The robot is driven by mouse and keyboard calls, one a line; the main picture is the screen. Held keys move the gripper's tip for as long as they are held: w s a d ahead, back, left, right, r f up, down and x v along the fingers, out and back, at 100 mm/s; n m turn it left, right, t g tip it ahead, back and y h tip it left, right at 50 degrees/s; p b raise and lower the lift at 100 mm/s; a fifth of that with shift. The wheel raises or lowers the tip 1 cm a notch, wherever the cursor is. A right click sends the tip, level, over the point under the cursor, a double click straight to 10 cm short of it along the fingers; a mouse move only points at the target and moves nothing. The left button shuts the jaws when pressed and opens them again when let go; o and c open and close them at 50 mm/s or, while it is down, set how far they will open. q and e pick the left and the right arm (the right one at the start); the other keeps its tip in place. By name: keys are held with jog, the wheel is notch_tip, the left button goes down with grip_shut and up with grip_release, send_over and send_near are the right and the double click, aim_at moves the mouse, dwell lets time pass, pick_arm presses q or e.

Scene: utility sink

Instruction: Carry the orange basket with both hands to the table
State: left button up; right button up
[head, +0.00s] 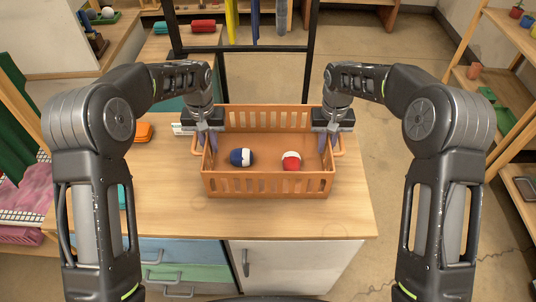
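The orange basket (268,184) is on the wooden table top, with slotted walls and a loop handle at each side. Inside it lie a dark blue and white ball (241,157) and a red and white ball (291,161). My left gripper (207,138) points down at the basket's left side, by the left handle. My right gripper (327,138) points down at the right side, by the right handle. The fingers of each are a little apart at the side rim. Whether they clamp it is too small to tell.
The wooden table top (190,218) is bare in front of the basket and to its right. A wooden shelf (490,75) with pots is at the right, across open floor.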

pick_arm(q)
jog(key=shift+f, duration=0.2)
pick_arm(e)
jog(key=shift+f, duration=0.25)
pick_arm(q)
jog(key=shift+c, duration=0.5)
pick_arm(e)
jog(key=shift+c, duration=0.5)
pick_arm(q)
grip_shut()
pick_arm(e)
grip_shut()
pick_arm(q)
jog(key=shift+r, duration=0.15)
pick_arm(e)
jog(key=shift+r, duration=0.2)
